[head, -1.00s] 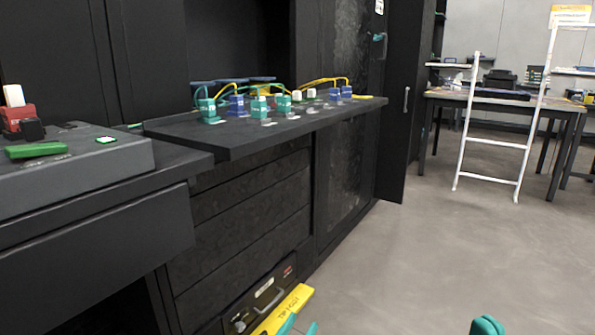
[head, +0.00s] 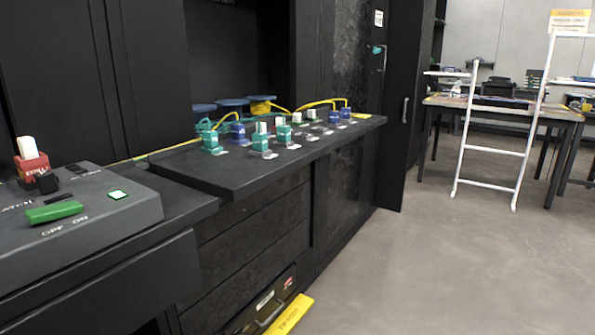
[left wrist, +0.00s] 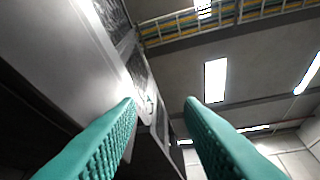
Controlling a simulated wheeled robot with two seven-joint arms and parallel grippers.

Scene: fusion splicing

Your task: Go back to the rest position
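My left gripper (left wrist: 160,110) shows in the left wrist view as two teal ridged fingers held wide apart with nothing between them. It points up toward the ceiling, beside a tall dark cabinet face. Neither of my grippers is in the head view. The right gripper is in no view now. In the head view a black shelf (head: 225,175) carries several teal and blue connector blocks, among them a teal block (head: 211,141) and a blue block (head: 238,132), with yellow and green cables behind them.
A grey control box (head: 130,205) with a green bar switch (head: 54,212) and a red part (head: 31,172) stands at the left. A yellow panel (head: 290,314) sits low by the drawers. A white ladder-like frame (head: 492,152) and a table (head: 505,106) stand behind open grey floor.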

